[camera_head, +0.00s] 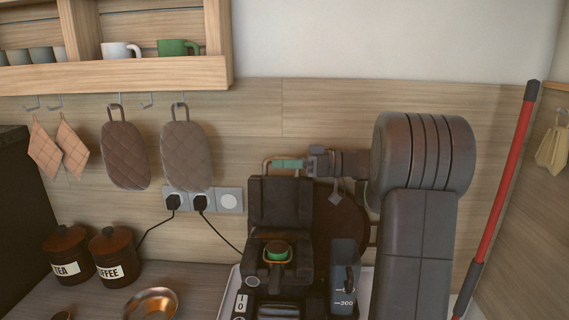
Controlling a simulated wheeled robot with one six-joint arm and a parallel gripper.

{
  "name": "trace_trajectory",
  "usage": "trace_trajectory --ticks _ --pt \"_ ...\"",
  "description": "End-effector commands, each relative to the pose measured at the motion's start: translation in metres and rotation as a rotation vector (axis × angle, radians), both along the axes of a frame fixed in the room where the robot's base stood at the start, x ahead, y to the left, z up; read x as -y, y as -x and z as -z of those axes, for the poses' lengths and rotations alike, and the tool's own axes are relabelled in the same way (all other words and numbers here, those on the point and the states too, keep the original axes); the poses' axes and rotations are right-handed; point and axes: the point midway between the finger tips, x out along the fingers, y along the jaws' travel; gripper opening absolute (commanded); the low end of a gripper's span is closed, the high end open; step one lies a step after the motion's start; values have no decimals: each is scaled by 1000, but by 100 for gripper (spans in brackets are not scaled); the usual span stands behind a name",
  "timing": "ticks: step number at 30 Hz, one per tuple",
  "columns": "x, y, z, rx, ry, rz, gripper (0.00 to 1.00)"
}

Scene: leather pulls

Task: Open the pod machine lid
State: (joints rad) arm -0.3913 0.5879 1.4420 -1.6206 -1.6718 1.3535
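The pod machine (265,277) is dark and stands on the counter at lower centre. Its lid (280,203) stands up, tilted back, and the pod bay below is exposed. A green pod (277,248) shows in the copper-rimmed bay. A copper bar handle with a teal grip (287,164) is at the lid's top edge. My gripper (314,161) reaches in from the right, at the right end of this handle. Its fingers are small and overlap the handle end, so I cannot tell whether they are closed on it or only beside it.
A water tank (345,275) stands right of the machine. A round brown board (345,218) is behind it. TEA (67,254) and COFFEE (114,255) jars and a copper bowl (150,303) are left. A red pole (505,175) leans right. A mug shelf (150,76) is above left.

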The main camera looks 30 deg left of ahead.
Motion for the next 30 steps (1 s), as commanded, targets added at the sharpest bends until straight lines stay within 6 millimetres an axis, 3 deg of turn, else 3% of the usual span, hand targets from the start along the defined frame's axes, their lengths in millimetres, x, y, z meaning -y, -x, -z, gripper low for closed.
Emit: trace_trajectory --ticks 8,18,27,28,30 --pt "1 2 0 11 -6 0 0" --pt "15 27 -7 173 -95 1 0" --pt "16 28 -9 181 -99 1 0" --pt "16 28 -9 181 -99 1 16" --pt "16 28 -9 181 -99 1 30"
